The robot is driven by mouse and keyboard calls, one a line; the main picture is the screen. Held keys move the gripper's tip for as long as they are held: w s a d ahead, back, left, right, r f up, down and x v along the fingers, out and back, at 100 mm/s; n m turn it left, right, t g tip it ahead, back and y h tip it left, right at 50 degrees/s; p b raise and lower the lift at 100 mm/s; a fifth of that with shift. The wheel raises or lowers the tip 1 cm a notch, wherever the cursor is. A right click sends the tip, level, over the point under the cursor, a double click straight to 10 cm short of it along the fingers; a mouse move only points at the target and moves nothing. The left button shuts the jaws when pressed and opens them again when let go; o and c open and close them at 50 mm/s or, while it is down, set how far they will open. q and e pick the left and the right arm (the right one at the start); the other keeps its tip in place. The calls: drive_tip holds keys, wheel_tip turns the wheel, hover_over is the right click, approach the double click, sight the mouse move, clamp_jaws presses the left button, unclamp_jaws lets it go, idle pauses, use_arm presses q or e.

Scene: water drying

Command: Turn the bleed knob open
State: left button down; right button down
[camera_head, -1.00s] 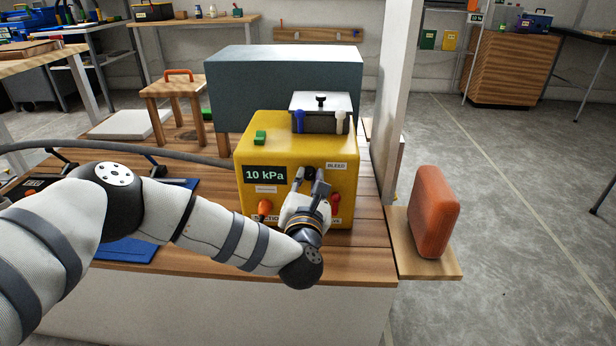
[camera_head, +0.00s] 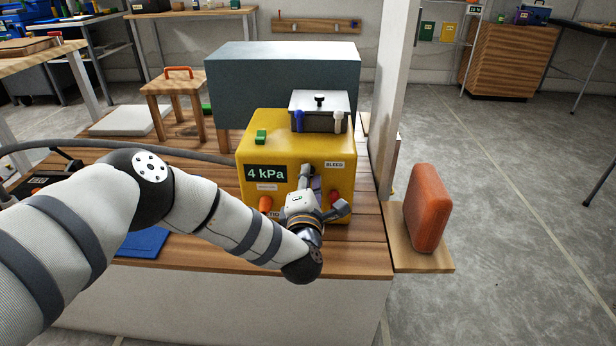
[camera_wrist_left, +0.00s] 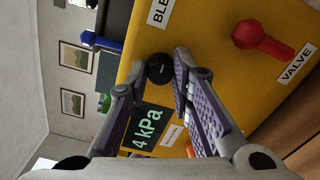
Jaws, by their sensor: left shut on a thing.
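The yellow box (camera_head: 290,150) stands on the wooden bench, with its display (camera_head: 265,173) reading 4 kPa. A label reading BLEED (camera_head: 334,165) is on its front face. The black bleed knob (camera_wrist_left: 160,69) shows between my fingertips in the left wrist view. My left gripper (camera_head: 320,188) is at the front of the box, shut on this knob, its two fingers turned at a slant. In the head view the gripper largely hides the knob. My right gripper is in neither view.
A red knob (camera_wrist_left: 262,40) by a VALVE label sits beside the bleed knob. An orange knob (camera_head: 265,204) is left of my gripper. A lidded grey case (camera_head: 320,108) rests on the box. An orange case (camera_head: 428,208) stands on a side shelf.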

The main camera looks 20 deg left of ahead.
use_arm(q)
drive_tip(key=shift+m, duration=0.6)
drive_tip(key=c, duration=1.4)
unclamp_jaws()
drive_tip(key=v, duration=1.2)
drive_tip(key=shift+r, duration=0.1)
